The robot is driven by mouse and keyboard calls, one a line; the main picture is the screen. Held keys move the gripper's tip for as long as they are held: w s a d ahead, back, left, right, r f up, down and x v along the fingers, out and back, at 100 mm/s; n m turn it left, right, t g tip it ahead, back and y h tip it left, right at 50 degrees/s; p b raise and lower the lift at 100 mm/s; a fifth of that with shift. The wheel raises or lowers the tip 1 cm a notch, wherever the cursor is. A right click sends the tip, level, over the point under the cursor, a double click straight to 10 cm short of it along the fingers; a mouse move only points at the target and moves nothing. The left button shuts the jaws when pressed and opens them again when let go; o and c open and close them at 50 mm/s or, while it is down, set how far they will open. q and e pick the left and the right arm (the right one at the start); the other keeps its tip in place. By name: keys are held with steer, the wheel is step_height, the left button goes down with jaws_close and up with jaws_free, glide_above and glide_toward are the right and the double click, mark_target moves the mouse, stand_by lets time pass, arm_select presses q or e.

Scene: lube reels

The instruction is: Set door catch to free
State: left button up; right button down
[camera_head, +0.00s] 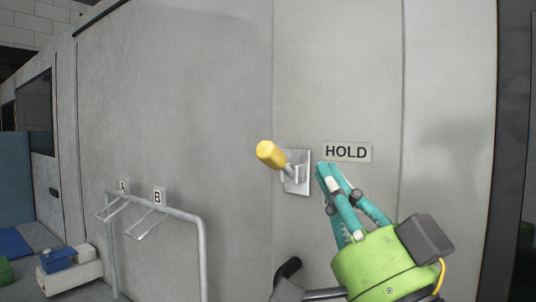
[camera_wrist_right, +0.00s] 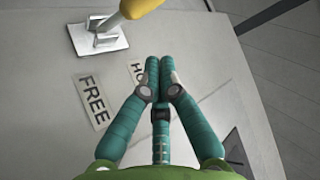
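The door catch is a metal bracket plate (camera_head: 297,172) on the grey door, with a yellow-handled lever (camera_head: 270,154) sticking out up and left. The plate (camera_wrist_right: 98,38) and part of the yellow handle (camera_wrist_right: 138,8) show at the top of the right wrist view. A HOLD label (camera_head: 347,152) is right of the plate. A FREE label (camera_wrist_right: 92,100) shows in the wrist view; my gripper hides it in the head view. My right gripper (camera_head: 325,171) has its fingers together, empty, right of the catch and apart from the lever. My left gripper is not in view.
A grey rail rack (camera_head: 203,250) with hooks tagged A (camera_head: 123,186) and B (camera_head: 158,197) stands at lower left. A white and blue item (camera_head: 70,268) lies beyond it. A dark curved handle-like part (camera_head: 288,268) is below the catch. The wall left of the catch is clear.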

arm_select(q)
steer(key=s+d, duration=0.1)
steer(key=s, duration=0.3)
arm_select(e)
step_height(320, 180, up, 8)
steer(key=p, duration=0.8)
glide_above(279, 162)
steer(key=w+d, duration=0.1)
steer(key=d, duration=0.2)
steer(key=shift+w, duration=0.15)
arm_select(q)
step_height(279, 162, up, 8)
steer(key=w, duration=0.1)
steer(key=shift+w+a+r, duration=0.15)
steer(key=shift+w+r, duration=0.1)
arm_select(e)
steer(key=shift+s+a+f, duration=0.25)
steer(key=shift+s+f, duration=0.05)
steer(key=shift+f, duration=0.35)
steer(key=shift+s+a+f, duration=0.25)
steer(key=shift+f, duration=0.45)
steer(key=shift+s+a+f, duration=0.25)
steer(key=shift+s+f, duration=0.05)
steer(key=shift+f, duration=0.35)
